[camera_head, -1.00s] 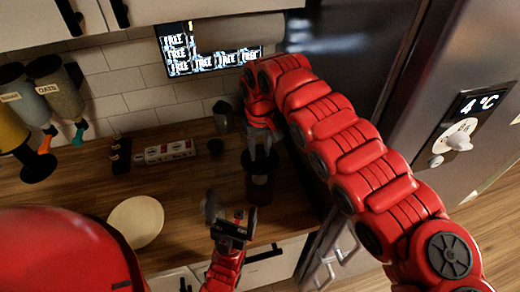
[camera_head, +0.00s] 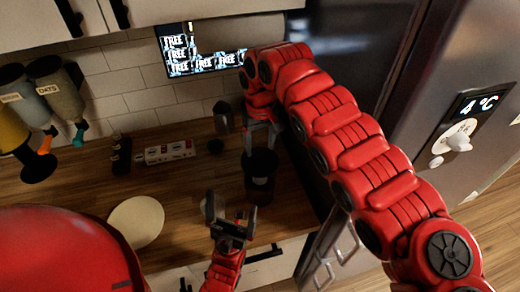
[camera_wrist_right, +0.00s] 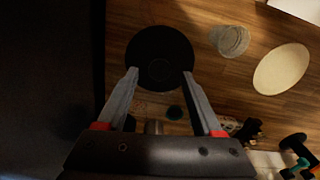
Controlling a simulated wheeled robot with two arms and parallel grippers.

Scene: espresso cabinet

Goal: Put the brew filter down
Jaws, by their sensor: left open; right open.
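A black cylindrical container (camera_head: 261,183) with a small pale mark stands upright on the wooden counter. In the right wrist view its dark round top (camera_wrist_right: 160,57) shows just beyond my fingertips. I cannot tell the brew filter apart from this dark shape. My right gripper (camera_head: 262,138) is open above and behind the container, with nothing between its fingers. In the right wrist view the open fingers (camera_wrist_right: 160,72) appear on either side of the dark top's near part. My left gripper (camera_head: 231,212) is open and low near the counter's front edge, left of the container, with no clear hold on anything.
A pale round plate (camera_head: 136,222) lies at the left; a clear glass (camera_wrist_right: 230,40) stands near it in the wrist view. The fridge (camera_head: 455,110) bounds the right side.

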